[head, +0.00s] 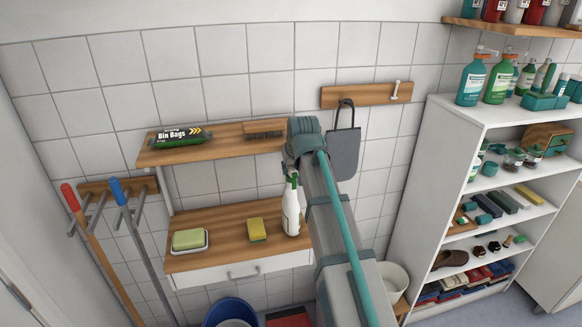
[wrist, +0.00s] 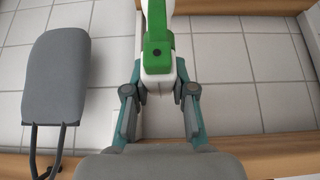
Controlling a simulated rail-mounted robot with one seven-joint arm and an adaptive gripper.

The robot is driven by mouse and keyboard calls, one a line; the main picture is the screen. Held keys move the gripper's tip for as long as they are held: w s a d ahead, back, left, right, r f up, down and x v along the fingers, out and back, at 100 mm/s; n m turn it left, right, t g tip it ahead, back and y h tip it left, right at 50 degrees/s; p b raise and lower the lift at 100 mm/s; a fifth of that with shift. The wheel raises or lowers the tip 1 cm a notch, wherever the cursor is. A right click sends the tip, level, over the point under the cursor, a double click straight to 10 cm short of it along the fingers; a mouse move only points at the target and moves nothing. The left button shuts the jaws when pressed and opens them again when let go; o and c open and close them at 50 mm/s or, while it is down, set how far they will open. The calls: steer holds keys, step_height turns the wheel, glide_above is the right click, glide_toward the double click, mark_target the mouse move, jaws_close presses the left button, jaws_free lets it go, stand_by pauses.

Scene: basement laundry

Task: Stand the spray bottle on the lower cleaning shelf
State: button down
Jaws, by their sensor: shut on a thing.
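The spray bottle (head: 291,211) is white with a green head and stands upright at the right end of the lower cleaning shelf (head: 216,222) in the head view. I cannot tell whether its base touches the wood or is slightly above it. In the wrist view the bottle's green head (wrist: 158,40) shows between the fingers. My gripper (wrist: 159,82) is shut on the bottle near its top. In the head view my arm hides most of the gripper and the area right of the bottle.
A yellow sponge (head: 257,229) and a soap dish (head: 188,246) with a green block share the lower shelf. The upper shelf (head: 215,148) above holds bin bags (head: 181,137) and a brush (head: 264,128).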

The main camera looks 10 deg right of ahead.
steer(key=shift+f, duration=0.15)
steer(key=c, duration=1)
jaws_free()
steer(key=shift+o, duration=0.2)
steer(key=shift+r, duration=0.8)
steer(key=b+v, duration=0.2)
steer(key=v, duration=0.9)
steer(key=shift+s+r, duration=0.25)
